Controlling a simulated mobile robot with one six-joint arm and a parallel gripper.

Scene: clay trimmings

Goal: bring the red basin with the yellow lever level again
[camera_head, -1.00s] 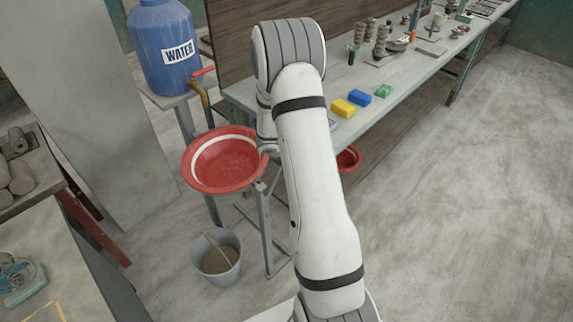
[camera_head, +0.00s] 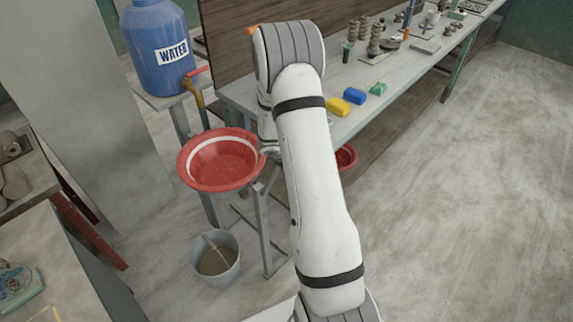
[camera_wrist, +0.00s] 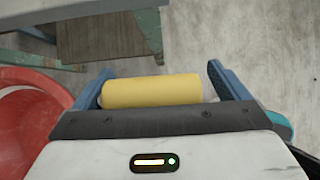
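A red basin (camera_head: 222,172) with a white band inside stands on a grey metal stand below the tap. Its rim looks slightly tilted in the head view, though the angle makes this hard to judge. Part of a red basin (camera_wrist: 30,118) fills the left of the wrist view. A yellow cylinder, apparently the lever's grip (camera_wrist: 152,91), lies crosswise between the blue fingers of my gripper (camera_wrist: 163,88). The fingers are wide apart, with a small gap at the cylinder's right end. In the head view my arm hides the gripper and the lever.
A blue water jug (camera_head: 158,45) with a red-handled tap stands behind the basin. A grey bucket (camera_head: 216,262) sits on the floor below. The bench (camera_head: 345,125) carries yellow, blue and green blocks and tools. Part of another red basin (camera_head: 346,158) shows beneath it. The floor at right is clear.

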